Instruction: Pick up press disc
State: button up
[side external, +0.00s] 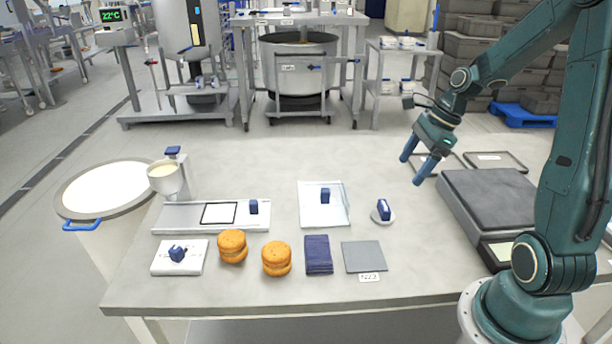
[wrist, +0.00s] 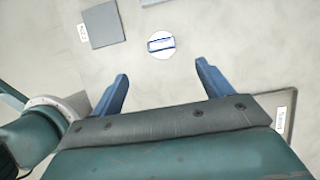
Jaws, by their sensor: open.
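The press disc (side external: 383,215) is a small round white disc with an upright blue handle. It stands on the grey table, right of the middle. In the wrist view the disc (wrist: 161,54) shows from above, with its handle across it, just beyond and between my fingertips. My gripper (side external: 411,171) is open and empty, above the table and behind and to the right of the disc. Its two blue fingers also show in the wrist view (wrist: 161,70), spread apart and not touching the disc.
A dark scale (side external: 487,197) stands right of the disc. A pale tray (side external: 311,213) with a blue handle lies to the left. A grey square plate (side external: 364,257), folded blue cloth (side external: 318,254) and two filled rounds (side external: 232,246) (side external: 277,258) lie in front. A hopper (side external: 168,182) stands far left.

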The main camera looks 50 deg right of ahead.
aim_at(385, 205)
jog(key=shift+f, duration=0.1)
jog(key=shift+x, duration=4.25)
jog(key=shift+x, duration=2.55)
jog(key=shift+d, duration=0.1)
jog(key=shift+w, duration=0.1)
jog(key=c, duration=1.2)
